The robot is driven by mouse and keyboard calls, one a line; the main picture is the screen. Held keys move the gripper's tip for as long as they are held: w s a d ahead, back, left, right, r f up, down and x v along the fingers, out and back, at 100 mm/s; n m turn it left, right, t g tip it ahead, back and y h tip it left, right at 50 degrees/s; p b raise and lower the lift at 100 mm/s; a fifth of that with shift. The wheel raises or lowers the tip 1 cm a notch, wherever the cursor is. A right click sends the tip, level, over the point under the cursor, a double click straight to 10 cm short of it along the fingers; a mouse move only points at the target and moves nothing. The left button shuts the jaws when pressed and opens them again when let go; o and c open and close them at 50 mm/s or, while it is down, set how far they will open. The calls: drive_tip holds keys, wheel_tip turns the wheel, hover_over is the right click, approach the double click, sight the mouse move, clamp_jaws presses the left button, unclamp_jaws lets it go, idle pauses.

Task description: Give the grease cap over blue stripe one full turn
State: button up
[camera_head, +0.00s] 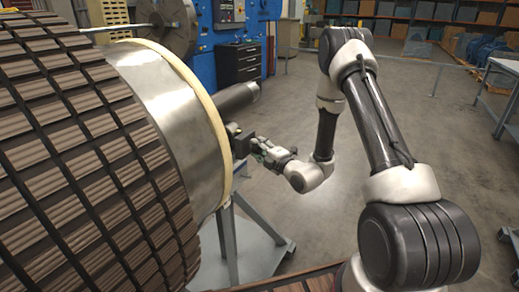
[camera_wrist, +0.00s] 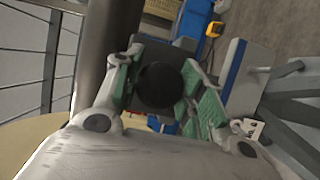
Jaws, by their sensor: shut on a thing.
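A black round grease cap (camera_wrist: 158,86) sits in front of a dark block (camera_wrist: 184,50) in the wrist view. My gripper (camera_wrist: 165,92) has its two green-padded fingers on either side of the cap and is shut on it. A blue stripe (camera_wrist: 236,64) runs across a grey plate just right of the cap. In the head view my gripper (camera_head: 262,150) is at the dark block (camera_head: 240,140) beside the rotor shaft (camera_head: 238,97); the cap itself is hidden there.
The large rotor (camera_head: 90,150) with brown slotted segments fills the left of the head view. Its grey stand (camera_head: 255,250) is below my gripper. A dark drawer cabinet (camera_head: 240,66) and blue panel stand behind. A grey table (camera_head: 506,66) is at the right; the floor between is open.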

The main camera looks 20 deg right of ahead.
drive_tip(key=m+g, duration=0.1)
drive_tip(key=m, duration=0.1)
drive_tip(key=m+g, duration=0.1)
drive_tip(key=m, duration=0.2)
drive_tip(key=shift+g, duration=0.3)
drive_tip(key=m+g, duration=0.1)
drive_tip(key=m, duration=0.1)
drive_tip(key=m+g+y, duration=0.1)
drive_tip(key=m, duration=0.2)
drive_tip(key=shift+s+f+g, duration=0.1)
drive_tip(key=shift+g, duration=0.2)
idle(0.4)
drive_tip(key=o, duration=1)
drive_tip(key=v, duration=1.2)
drive_tip(key=shift+d, duration=0.1)
